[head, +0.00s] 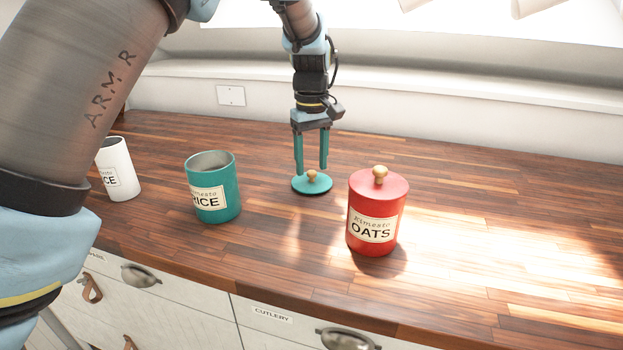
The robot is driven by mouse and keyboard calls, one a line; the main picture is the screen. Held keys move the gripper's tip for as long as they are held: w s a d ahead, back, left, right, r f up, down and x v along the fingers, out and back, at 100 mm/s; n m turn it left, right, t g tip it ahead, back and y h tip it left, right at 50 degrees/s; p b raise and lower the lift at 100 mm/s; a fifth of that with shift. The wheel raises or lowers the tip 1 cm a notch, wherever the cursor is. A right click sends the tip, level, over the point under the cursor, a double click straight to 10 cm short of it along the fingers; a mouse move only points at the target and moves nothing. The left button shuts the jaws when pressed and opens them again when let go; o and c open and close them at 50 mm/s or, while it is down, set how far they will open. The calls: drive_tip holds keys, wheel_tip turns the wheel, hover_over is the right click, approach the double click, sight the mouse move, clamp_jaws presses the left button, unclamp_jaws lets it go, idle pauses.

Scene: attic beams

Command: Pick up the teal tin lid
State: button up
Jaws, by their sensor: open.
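The teal tin lid (312,188) lies flat on the wooden counter, a round disc with a small wooden knob (311,175) on top. My gripper (311,170) points straight down above it, its two teal fingers open, one on each side of the knob. Whether the fingertips touch the lid I cannot tell. The open teal tin (228,203), with a label reading RICE, stands upright to the left, without a lid on it.
A red OATS tin (366,225) with its lid on stands close to the right of the teal lid. A white tin (121,172) stands at the far left, partly hidden by my arm. The wooden counter (500,220) is clear on the right. A wall runs behind.

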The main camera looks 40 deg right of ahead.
sight(312, 179)
drive_tip(key=shift+f, duration=1.1)
clamp_jaws()
